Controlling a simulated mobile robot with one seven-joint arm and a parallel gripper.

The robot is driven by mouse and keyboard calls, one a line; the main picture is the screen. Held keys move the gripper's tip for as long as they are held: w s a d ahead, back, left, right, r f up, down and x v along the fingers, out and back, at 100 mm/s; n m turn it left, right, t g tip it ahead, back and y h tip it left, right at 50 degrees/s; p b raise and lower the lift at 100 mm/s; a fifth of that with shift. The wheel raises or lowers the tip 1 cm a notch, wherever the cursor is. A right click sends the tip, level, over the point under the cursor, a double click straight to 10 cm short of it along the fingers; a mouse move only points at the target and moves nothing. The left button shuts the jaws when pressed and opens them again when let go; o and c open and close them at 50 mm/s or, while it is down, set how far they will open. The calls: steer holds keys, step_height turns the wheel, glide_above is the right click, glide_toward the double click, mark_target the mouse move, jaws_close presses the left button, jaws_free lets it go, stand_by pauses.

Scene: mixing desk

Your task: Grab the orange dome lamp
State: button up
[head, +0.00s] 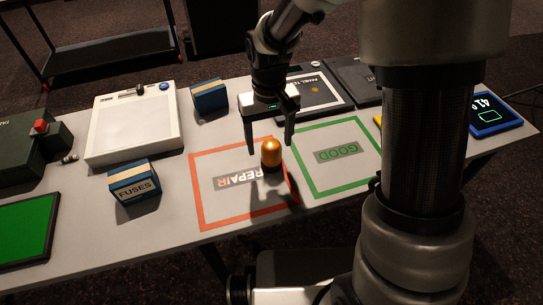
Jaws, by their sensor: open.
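The orange dome lamp (271,152) stands upright on the desk, inside the right part of the red-outlined REPAIR square (198,205). My gripper (269,147) points down over the lamp with its two fingers apart. In the head view one finger is to the lamp's left and the other to its right, with fingertips at about the height of the dome in the picture. I cannot tell whether the fingers are in front of, behind or above the lamp. Nothing is held. The lamp's base is dark and hard to make out.
A green-outlined GOOD square (350,183) lies to the right, empty. A blue FUSES box (134,187), another blue box (209,96) and a white panel (135,130) are to the left. A dark panel tester (318,90) lies behind my gripper. My arm hides part of the desk's right side.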

steer(key=shift+w+d+f+b, duration=0.15)
steer(key=shift+f+b, duration=0.25)
steer(key=shift+f, duration=0.95)
steer(key=shift+w+d+f+b, duration=0.1)
steer(key=shift+f+b, duration=0.25)
steer(key=shift+f, duration=1)
steer(key=c, duration=1.3)
